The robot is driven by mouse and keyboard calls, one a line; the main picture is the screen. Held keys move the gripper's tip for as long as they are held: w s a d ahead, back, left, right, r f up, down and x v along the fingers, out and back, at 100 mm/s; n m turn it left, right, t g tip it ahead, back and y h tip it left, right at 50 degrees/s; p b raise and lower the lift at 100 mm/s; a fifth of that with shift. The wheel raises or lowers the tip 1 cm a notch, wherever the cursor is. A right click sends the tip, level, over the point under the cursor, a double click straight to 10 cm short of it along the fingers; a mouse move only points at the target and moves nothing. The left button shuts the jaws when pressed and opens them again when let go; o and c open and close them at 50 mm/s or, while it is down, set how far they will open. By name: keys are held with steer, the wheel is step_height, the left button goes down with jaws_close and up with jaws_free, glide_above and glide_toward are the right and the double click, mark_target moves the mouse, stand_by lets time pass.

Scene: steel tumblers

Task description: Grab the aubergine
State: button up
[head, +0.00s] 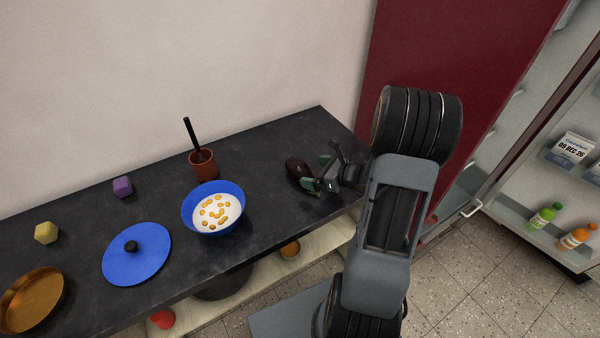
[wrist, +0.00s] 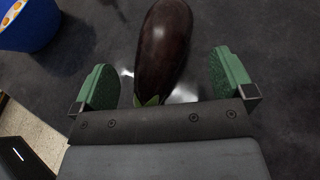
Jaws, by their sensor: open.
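The dark purple aubergine (head: 297,168) lies on the black counter, at the counter's right part in the head view. In the wrist view the aubergine (wrist: 164,52) points away from me, with its green stem end (wrist: 150,100) nearest my gripper's palm. My gripper (wrist: 165,76) is open, with one green-padded finger on each side of the aubergine's near part. Gaps show between the aubergine and both fingers. In the head view my gripper (head: 316,172) is low over the counter at the aubergine's right end. The aubergine's underside is hidden.
A blue bowl (head: 187,209) with yellow pieces in white stands left of the aubergine; its edge shows in the wrist view (wrist: 30,28). A brown cup (head: 203,170) with a dark handle stands behind it. A blue lid (head: 137,262) and golden pan (head: 52,300) lie farther left.

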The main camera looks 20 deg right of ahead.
mark_target(308, 171)
steer(key=shift+x, duration=2.25)
steer(key=shift+f, duration=0.1)
steer(key=shift+c, duration=0.2)
steer(key=shift+d, duration=0.1)
steer(key=c, duration=1.2)
steer(key=shift+c, duration=0.2)
